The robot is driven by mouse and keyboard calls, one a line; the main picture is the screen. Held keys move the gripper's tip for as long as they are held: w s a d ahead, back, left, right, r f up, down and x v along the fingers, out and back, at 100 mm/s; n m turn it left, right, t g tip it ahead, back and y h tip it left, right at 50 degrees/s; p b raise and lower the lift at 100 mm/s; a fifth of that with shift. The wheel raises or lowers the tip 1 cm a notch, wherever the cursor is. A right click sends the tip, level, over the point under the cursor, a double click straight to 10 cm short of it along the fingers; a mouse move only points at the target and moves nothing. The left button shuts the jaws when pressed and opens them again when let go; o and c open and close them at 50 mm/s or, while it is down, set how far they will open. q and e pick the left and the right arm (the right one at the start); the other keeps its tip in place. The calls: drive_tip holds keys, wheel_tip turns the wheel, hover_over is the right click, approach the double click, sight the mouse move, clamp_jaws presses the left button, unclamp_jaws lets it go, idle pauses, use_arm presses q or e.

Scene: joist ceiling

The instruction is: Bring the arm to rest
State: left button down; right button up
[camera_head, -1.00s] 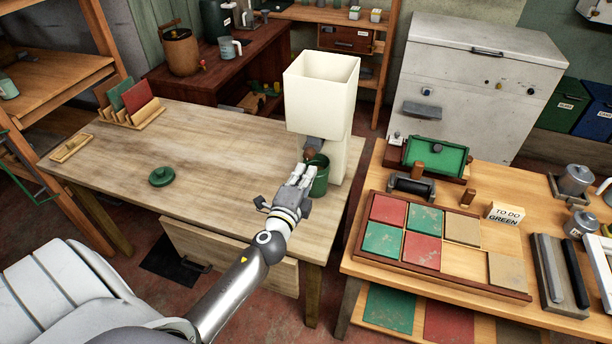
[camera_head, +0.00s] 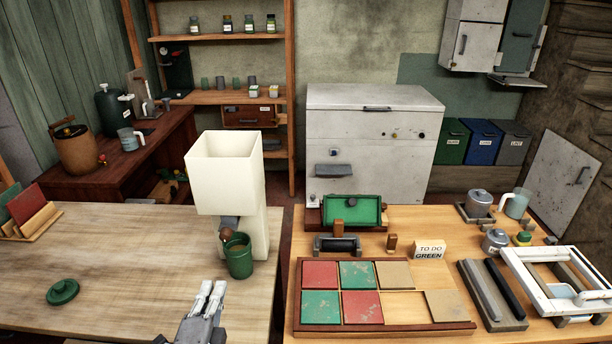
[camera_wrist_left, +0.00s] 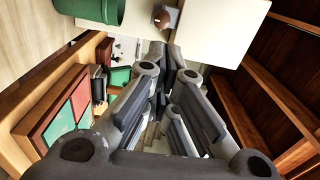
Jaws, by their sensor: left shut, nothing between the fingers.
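My left gripper (camera_head: 212,302) is shut and empty at the bottom of the head view, in front of the right edge of the wooden table. It stands apart from the dark green cup (camera_head: 238,256), which sits under the cream dispenser (camera_head: 226,175) near that table's right end. In the left wrist view the shut fingers (camera_wrist_left: 164,62) fill the middle, with the green cup (camera_wrist_left: 98,8) at the top left, clear of them. Most of my left arm is out of the head view. My right gripper is in neither view.
The wooden table (camera_head: 140,245) holds a green lid (camera_head: 62,291) at left. Across a narrow gap, the right bench (camera_head: 400,250) carries a tile tray (camera_head: 385,325), a "TO DO GREEN" sign (camera_head: 429,250) and a white frame (camera_head: 560,280). A grey-white cabinet (camera_head: 368,150) stands behind.

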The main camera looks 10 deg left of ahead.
use_arm(q)
drive_tip(key=s+a+f+n+g+y, duration=0.2)
drive_tip(key=s+f+n+g, duration=0.4)
drive_tip(key=n, duration=0.4)
drive_tip(key=s+d+f+n+g+h, duration=0.3)
drive_tip(key=s+d+f+g+h, duration=0.4)
drive_tip(key=s+d, duration=0.6)
wheel_tip(320, 180, down, 24)
drive_tip(key=s+g, duration=0.2)
drive_tip(key=s+a+f, duration=0.2)
drive_tip(key=s+f, duration=0.6)
drive_tip(key=f, duration=0.1)
drive_tip(key=s+a+f+g+y, duration=0.1)
drive_tip(key=s+f, duration=0.7)
drive_tip(key=s, duration=0.1)
drive_tip(key=shift+s+a+f+g, duration=0.25)
drive_tip(key=shift+a+f+g, duration=0.05)
drive_tip(key=shift+a+f, duration=0.05)
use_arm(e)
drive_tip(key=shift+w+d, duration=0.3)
